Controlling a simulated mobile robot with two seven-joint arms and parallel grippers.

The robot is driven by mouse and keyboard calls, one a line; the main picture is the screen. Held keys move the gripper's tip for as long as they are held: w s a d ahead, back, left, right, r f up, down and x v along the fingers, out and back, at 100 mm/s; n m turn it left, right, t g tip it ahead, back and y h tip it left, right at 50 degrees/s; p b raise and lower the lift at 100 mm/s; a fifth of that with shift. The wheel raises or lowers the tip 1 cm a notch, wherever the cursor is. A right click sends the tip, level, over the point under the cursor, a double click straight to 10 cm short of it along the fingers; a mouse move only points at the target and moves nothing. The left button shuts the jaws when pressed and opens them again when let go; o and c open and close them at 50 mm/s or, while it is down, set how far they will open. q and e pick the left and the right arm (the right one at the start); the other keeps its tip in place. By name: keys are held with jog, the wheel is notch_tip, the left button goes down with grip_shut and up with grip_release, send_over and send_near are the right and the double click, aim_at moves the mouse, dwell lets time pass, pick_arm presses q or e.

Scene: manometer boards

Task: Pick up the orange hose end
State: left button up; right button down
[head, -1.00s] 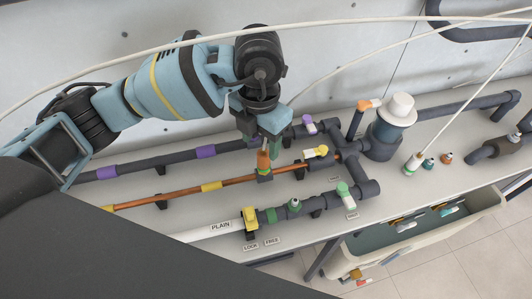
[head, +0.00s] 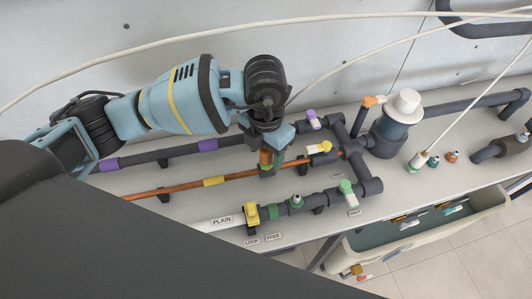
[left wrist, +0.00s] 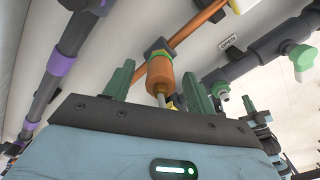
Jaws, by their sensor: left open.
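The orange hose end (head: 266,157) stands on a fitting of the copper pipe (head: 170,189), below my left gripper (head: 268,150). In the left wrist view the orange hose end (left wrist: 160,72) is a short cylinder with a green ring where it meets the pipe fitting. The two green fingers of the left gripper (left wrist: 157,88) stand apart on either side of it, with gaps to both. The gripper's body hides part of the hose end in the head view.
Valve handles, yellow (head: 319,147) and green (head: 347,187), stand to the right. A bin (head: 400,233) hangs at the bench's front. Pale hoses arch overhead.

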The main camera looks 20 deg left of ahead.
pick_arm(q)
jog(key=shift+f, duration=0.7)
jog(key=shift+c, duration=0.5)
jog(key=c, duration=0.9)
jog(key=shift+r, duration=0.1)
jog(key=shift+c, duration=0.2)
jog(key=shift+r, duration=0.35)
jog(key=r, duration=0.2)
jog(key=shift+d+r, duration=0.3)
jog(key=shift+r, duration=0.1)
jog(key=s+d, duration=0.1)
jog(key=d, duration=0.3)
jog(key=s+d+b, duration=0.1)
jog(key=d, duration=0.4)
jog(key=s+d+r+b, duration=0.1)
jog(key=d, duration=0.4)
jog(key=shift+r, duration=0.1)
jog(key=shift+s+d+r, duration=0.1)
jog(key=shift+d, duration=0.45)
